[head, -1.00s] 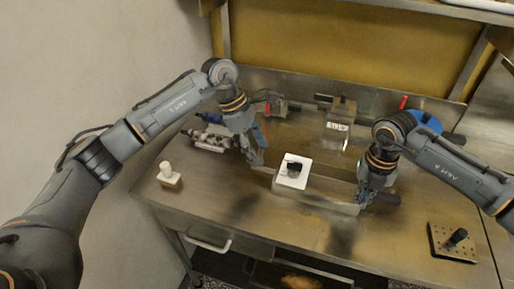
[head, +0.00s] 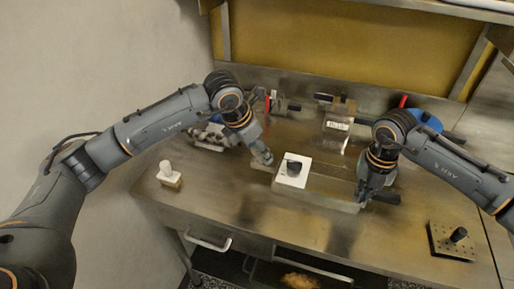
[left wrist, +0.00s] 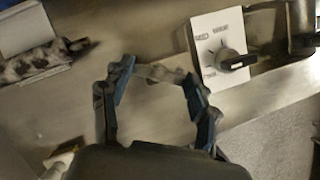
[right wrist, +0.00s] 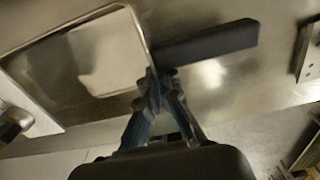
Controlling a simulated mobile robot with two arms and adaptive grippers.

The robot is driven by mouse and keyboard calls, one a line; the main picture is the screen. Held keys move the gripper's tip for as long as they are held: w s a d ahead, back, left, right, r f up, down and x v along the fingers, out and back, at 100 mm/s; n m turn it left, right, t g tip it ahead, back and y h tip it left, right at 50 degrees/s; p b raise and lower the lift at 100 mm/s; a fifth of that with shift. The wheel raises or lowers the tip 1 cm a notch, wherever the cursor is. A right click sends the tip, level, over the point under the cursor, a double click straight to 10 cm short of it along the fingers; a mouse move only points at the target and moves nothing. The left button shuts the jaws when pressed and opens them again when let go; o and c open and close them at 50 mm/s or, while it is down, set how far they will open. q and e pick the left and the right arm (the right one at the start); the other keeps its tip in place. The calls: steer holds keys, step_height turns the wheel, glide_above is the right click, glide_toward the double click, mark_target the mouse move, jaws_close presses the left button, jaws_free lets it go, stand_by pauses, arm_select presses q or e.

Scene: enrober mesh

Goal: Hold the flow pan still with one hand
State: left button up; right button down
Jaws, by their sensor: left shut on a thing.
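The flow pan (right wrist: 140,22) is a shallow metal pan on the bench; its rim and a dark bar-like handle (right wrist: 210,42) show in the right wrist view. My right gripper (right wrist: 162,78) is closed at the pan's corner, where the dark handle starts. In the head view this gripper (head: 366,196) is at the pan's right end. My left gripper (head: 265,160) is at the pan's left end. In the left wrist view its fingers (left wrist: 160,76) stand either side of a pale metal piece; I cannot tell whether this belongs to the pan.
A white dial panel (head: 292,181) with a black knob stands between the grippers, close to the left one. A small white-topped block (head: 169,176) is at the left, and a perforated plate (head: 446,243) at the right. The bench front is clear.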

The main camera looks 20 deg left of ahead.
arm_select(q)
steer(key=n+y, duration=0.1)
steer(key=n, duration=0.2)
steer(key=n+y, duration=0.1)
steer(key=n, duration=0.2)
steer(key=shift+s+d+t+y, duration=0.1)
steer(key=shift+d+t+y, duration=0.05)
steer(key=shift+t+y, duration=0.15)
steer(key=shift+n, duration=0.3)
steer(key=o, duration=1.2)
steer(key=shift+c, duration=0.2)
steer(key=v, duration=1.2)
